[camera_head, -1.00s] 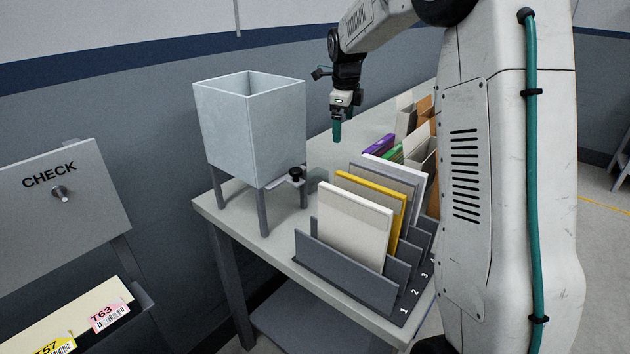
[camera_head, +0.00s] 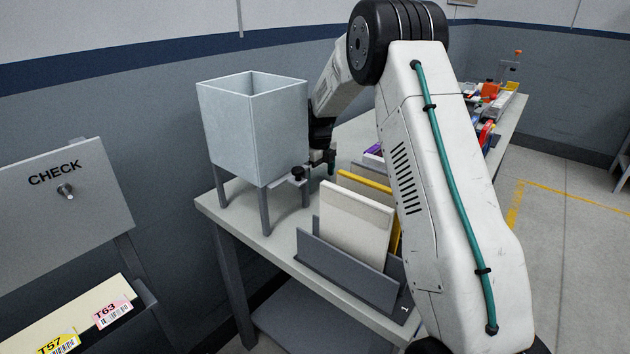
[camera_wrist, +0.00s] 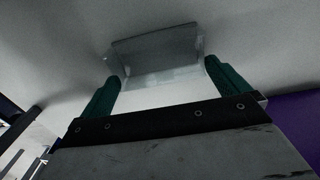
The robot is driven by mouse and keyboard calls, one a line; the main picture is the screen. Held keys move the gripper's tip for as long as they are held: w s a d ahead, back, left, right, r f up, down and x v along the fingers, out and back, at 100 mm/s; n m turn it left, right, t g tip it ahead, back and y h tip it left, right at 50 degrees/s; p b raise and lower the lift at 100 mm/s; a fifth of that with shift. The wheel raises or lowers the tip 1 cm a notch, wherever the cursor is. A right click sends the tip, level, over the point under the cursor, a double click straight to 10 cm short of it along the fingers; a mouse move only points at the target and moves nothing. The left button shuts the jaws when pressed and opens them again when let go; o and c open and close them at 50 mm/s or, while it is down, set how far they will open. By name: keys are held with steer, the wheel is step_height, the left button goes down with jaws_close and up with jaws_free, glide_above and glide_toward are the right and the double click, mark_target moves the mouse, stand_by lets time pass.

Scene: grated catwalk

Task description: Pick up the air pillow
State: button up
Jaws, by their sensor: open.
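The air pillow (camera_wrist: 155,57) is a clear, glossy, roughly rectangular pouch lying on the pale table top in the wrist view. My gripper (camera_wrist: 163,85) is open, its two green fingertips at the left and right near edges of the pillow. I cannot tell whether they touch it. In the head view my gripper (camera_head: 331,163) is low over the table, just right of the grey bin and behind the file rack. The pillow cannot be made out there.
A rack (camera_head: 345,274) of upright folders stands in front. A purple item (camera_wrist: 295,118) is at right in the wrist view. Several small items (camera_head: 490,95) lie at the far table end.

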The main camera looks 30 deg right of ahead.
steer(key=shift+f, duration=0.55)
steer(key=c, duration=0.6)
steer(key=shift+r, duration=0.1)
